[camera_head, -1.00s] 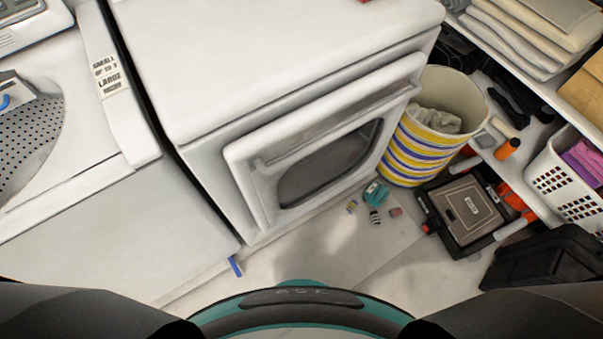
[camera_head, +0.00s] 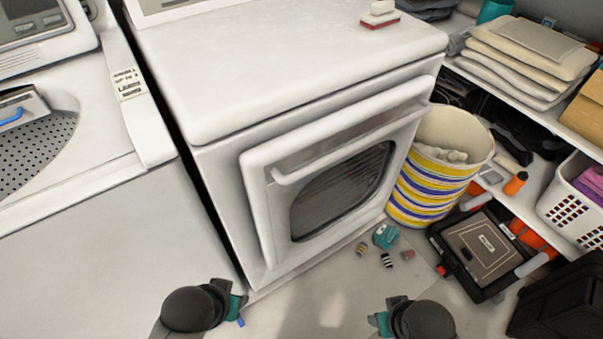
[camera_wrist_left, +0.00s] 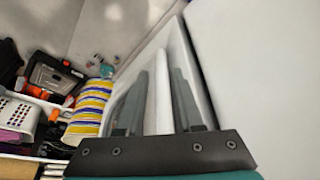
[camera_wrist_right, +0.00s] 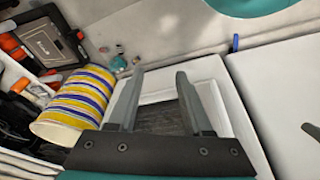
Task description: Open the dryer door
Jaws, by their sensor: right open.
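The white dryer (camera_head: 290,65) stands in the middle of the head view. Its door (camera_head: 262,200) has a dark window (camera_head: 345,190) and appears closed against the front. A white handle bar (camera_head: 345,145) runs along the door's upper part. In the left wrist view, my left gripper (camera_wrist_left: 160,75) is open and empty; a white bar, seemingly the handle (camera_wrist_left: 161,90), shows between its fingers, and I cannot tell if they are around it. In the right wrist view, my right gripper (camera_wrist_right: 158,75) is open and empty, with the door window (camera_wrist_right: 160,120) beyond it.
A striped basket (camera_head: 430,185) stands close to the dryer's right side. Small items, including a teal one (camera_head: 385,235), lie on the floor by the door. A dark case (camera_head: 480,245) and shelving (camera_head: 525,195) are at the right. A washer (camera_head: 90,220) is at the left.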

